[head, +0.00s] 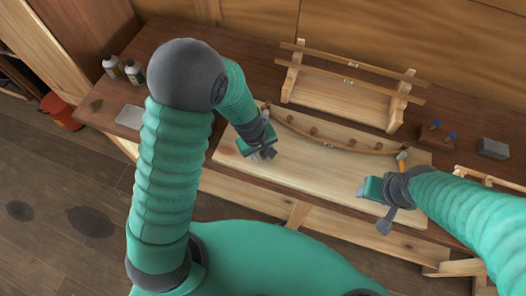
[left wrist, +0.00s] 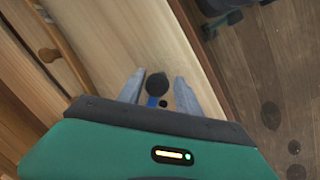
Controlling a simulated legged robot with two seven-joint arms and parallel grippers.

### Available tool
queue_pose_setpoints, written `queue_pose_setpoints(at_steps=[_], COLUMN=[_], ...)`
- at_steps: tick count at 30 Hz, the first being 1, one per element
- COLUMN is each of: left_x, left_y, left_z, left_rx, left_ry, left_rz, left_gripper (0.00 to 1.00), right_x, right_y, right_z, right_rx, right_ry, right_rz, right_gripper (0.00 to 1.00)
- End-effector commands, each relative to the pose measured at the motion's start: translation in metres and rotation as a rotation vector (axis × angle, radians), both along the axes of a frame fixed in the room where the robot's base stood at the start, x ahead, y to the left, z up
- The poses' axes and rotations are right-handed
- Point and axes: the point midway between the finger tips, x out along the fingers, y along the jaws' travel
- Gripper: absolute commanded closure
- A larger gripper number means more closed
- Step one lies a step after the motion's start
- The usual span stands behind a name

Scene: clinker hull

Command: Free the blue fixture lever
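My left gripper (head: 262,155) is low over the left end of the pale board (head: 300,180). In the left wrist view its two grey fingers (left wrist: 158,95) stand apart. Between them show a dark round knob (left wrist: 157,84) and a small blue part (left wrist: 152,102), which looks like the blue lever. I cannot tell whether the fingers touch it. In the head view the gripper hides this spot. My right gripper (head: 385,222) hangs at the front right edge of the board; its finger gap is not clear.
A curved wooden strip (head: 325,139) with pegs runs along the board. An orange-handled tool (head: 402,165) lies at its right end. A wooden rack (head: 345,95) stands behind. A block (head: 437,138) with small blue-topped items and a grey block (head: 493,148) are at right. Bottles (head: 112,66) stand at left.

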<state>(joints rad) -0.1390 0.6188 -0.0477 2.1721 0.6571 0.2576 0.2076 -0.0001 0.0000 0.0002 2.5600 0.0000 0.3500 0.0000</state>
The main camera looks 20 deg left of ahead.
Motion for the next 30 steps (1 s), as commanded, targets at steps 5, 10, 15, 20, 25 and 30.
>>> queue_pose_setpoints(at_steps=[5, 10, 15, 20, 25, 30], left_x=[0.0000, -0.0005, -0.0011, -0.0015, -0.0019, -0.0023], left_y=[-0.0004, -0.0009, -0.0016, -0.0015, -0.0014, -0.0014], left_z=[-0.0001, -0.0001, -0.0002, -0.0004, -0.0004, -0.0006], left_rx=[0.000, -0.002, -0.002, -0.002, -0.002, -0.002], left_ry=[0.001, 0.002, 0.003, 0.004, 0.005, 0.005], left_rz=[-0.001, -0.002, -0.003, -0.003, -0.003, -0.003], left_gripper=[0.84, 1.00, 1.00, 1.00, 1.00, 1.00], right_x=[0.0000, 0.0000, 0.0000, 0.0000, -0.0001, -0.0001], right_y=[-0.0001, -0.0001, -0.0001, -0.0001, -0.0001, -0.0001], right_z=[0.0000, -0.0001, -0.0001, -0.0001, -0.0001, -0.0001], right_rx=[0.000, 0.000, 0.000, 0.000, 0.000, 0.000], right_ry=[0.000, 0.000, 0.000, 0.000, 0.000, 0.000], right_rz=[0.000, 0.000, 0.000, 0.000, 0.000, 0.000], right_gripper=[0.48, 0.48, 0.48, 0.48, 0.48, 0.48])
